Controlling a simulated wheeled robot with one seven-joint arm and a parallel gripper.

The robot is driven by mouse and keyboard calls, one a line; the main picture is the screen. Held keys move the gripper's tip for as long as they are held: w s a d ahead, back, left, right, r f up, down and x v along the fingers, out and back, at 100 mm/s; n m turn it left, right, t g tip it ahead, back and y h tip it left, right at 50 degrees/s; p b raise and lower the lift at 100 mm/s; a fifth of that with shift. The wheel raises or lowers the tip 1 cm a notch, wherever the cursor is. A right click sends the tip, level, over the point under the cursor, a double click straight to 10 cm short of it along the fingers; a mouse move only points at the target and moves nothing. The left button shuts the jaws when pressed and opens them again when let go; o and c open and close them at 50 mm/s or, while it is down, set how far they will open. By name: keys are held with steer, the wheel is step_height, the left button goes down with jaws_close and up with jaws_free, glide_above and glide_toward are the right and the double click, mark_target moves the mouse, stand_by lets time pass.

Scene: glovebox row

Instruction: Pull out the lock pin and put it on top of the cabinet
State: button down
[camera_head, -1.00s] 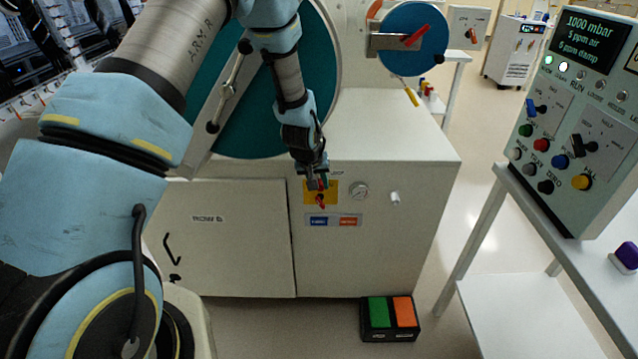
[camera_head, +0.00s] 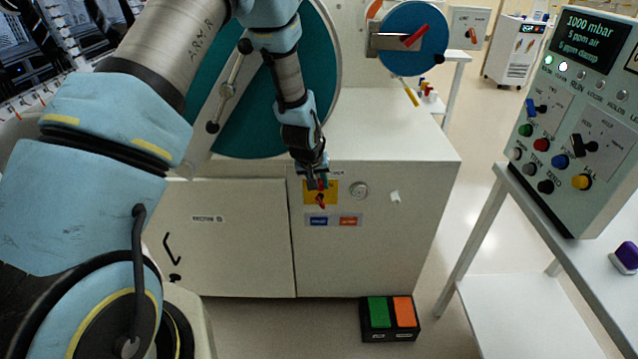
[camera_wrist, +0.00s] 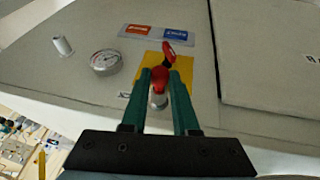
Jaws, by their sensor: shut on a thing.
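The lock pin shows a red knob (camera_wrist: 160,78) between my fingertips in the wrist view, with a round silver part (camera_wrist: 158,102) just beside it. My gripper (camera_head: 318,184) is shut on this knob, in front of the yellow plate (camera_head: 331,188) on the cabinet front. The yellow plate also shows in the wrist view (camera_wrist: 181,68). Whether the pin's shank still sits in the plate cannot be told. A red lever (camera_wrist: 168,53) stands on the plate just past the knob. The cabinet (camera_head: 375,250) has a flat white top (camera_head: 390,130), clear at the right.
A gauge (camera_head: 359,189) and a pale stub (camera_head: 394,197) are right of the plate. A blue and orange label (camera_head: 333,220) is below it. A large teal disc (camera_head: 270,110) stands behind my arm. A foot pedal (camera_head: 391,318) lies on the floor. A control panel (camera_head: 575,115) stands right.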

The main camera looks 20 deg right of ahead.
steer(key=shift+s+a, duration=0.35)
steer(key=shift+s, duration=0.4)
steer(key=shift+s+a, duration=0.35)
steer(key=shift+s, duration=0.45)
steer(key=shift+s+a, duration=0.35)
steer(key=shift+s, duration=0.4)
stand_by(0.9)
steer(key=shift+s+a+b, duration=0.15)
steer(key=shift+s+a, duration=0.2)
steer(key=shift+s, duration=0.35)
steer(key=shift+s+a+b, duration=0.1)
steer(key=shift+s+a, duration=0.2)
steer(key=shift+s, duration=0.45)
steer(key=shift+s+a+b, duration=0.15)
steer(key=shift+s+a, duration=0.2)
steer(key=shift+s, duration=0.35)
